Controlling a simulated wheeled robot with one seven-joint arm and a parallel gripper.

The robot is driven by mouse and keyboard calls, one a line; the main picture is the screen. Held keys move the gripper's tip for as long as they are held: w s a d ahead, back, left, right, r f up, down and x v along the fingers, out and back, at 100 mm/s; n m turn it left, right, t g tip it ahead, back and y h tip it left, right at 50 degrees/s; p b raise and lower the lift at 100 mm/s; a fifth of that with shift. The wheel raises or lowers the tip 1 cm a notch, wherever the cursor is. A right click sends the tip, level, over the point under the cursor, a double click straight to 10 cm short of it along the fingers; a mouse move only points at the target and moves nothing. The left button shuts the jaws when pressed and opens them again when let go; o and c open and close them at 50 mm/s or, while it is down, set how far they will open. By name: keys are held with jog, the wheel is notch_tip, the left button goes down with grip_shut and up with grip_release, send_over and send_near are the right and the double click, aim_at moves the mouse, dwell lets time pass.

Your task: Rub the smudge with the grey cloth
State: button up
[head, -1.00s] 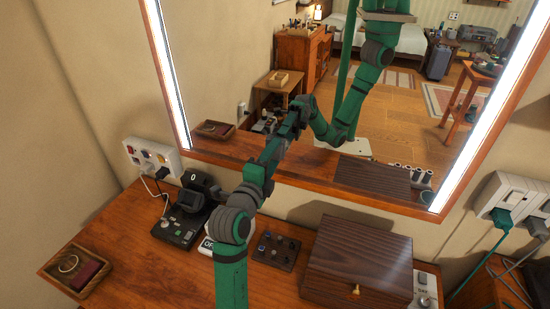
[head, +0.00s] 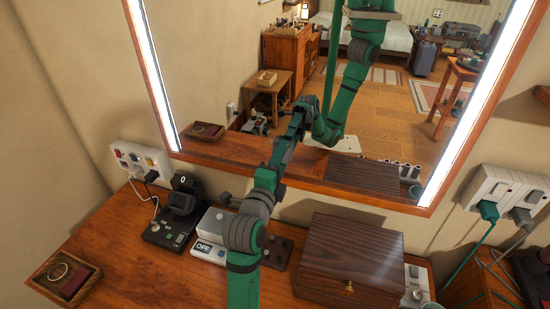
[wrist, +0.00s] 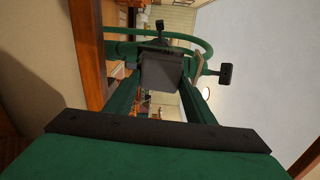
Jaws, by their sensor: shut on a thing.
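My gripper (head: 294,132) reaches up to the lower part of the framed mirror (head: 215,70), where it meets its own reflection. In the wrist view, my gripper (wrist: 162,78) has its green fingers closed on a dark grey block-like piece, which I take to be the grey cloth (wrist: 163,72). The cloth is at or very near the glass; I cannot tell whether it touches. The cloth is too small to make out in the head view. I cannot make out the smudge in either view; the arm or the cloth may hide it.
The wooden counter below holds a tray with a ring (head: 64,277), a black device (head: 172,222), a white device marked OFF (head: 209,246) and a dark wooden box (head: 352,262). Outlets with plugs (head: 507,195) are at right. Lit strips edge the mirror.

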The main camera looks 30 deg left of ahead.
jog(key=shift+w+d, duration=0.25)
jog(key=shift+d, duration=0.7)
jog(key=shift+w+d, duration=0.2)
jog(key=shift+d, duration=0.8)
jog(key=shift+w+d, duration=0.25)
jog(key=shift+d, duration=0.7)
jog(key=shift+s+a, duration=0.45)
jog(key=shift+a, duration=1.4)
jog(key=shift+s+a, duration=0.5)
jog(key=shift+a, duration=1.4)
jog(key=shift+s+a, duration=0.45)
jog(key=shift+a, duration=1.4)
jog(key=shift+v, duration=3)
jog(key=shift+d, duration=0.1)
jog(key=shift+v, duration=1.45)
